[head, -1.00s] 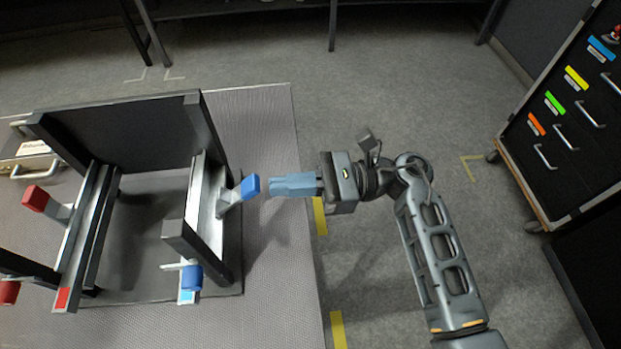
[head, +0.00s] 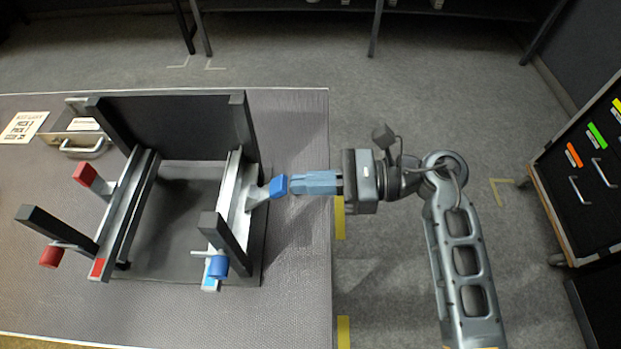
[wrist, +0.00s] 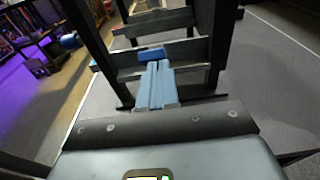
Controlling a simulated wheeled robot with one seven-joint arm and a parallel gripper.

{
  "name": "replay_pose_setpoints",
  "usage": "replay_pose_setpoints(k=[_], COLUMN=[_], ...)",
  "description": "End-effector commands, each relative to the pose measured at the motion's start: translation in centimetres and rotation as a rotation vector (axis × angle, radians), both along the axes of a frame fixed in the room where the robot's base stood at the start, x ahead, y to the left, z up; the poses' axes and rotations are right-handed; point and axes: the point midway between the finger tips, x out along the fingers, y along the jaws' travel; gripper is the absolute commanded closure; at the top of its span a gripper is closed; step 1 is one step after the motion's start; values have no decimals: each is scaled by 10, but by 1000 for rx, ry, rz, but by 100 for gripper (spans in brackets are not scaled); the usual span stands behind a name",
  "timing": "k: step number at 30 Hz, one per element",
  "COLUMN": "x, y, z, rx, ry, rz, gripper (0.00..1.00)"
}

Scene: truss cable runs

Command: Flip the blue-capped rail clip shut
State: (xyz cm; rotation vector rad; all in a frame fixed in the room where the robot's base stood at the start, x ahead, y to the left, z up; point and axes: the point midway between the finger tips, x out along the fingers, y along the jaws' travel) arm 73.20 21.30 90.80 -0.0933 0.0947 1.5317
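The blue-capped rail clip (head: 278,186) is on the right-hand silver rail (head: 230,192) of the black frame. Its grey lever sticks out from the rail to the right, so the clip stands open. My gripper (head: 294,184) points left at the cap from the right, its blue fingers together with nothing between them. The fingertips are very close to the cap; I cannot tell whether they touch. In the wrist view the blue cap (wrist: 151,54) lies just beyond the fingertips (wrist: 158,64), which partly cover the lever.
A second blue cap (head: 217,266) on a thin rod is lower on the same rail. Two red caps (head: 86,174) (head: 51,256) are on the left side. Black posts (head: 226,242) rise near the clip. A case (head: 85,142) sits at back left. The mat right of the frame is clear.

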Motion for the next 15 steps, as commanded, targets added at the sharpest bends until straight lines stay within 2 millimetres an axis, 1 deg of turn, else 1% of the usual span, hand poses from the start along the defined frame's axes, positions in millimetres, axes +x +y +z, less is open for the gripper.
replay_pose_setpoints(k=[1, 2, 8, 15], x=[0, -1, -1, 0], y=[3, 4, 15, 35], z=[8, 8, 20, 40], rx=[-56, -66, -58, -56], ry=[-4, 2, 1, 2], rz=[4, 4, 5, 5], gripper=[100, 100, 100, 100])
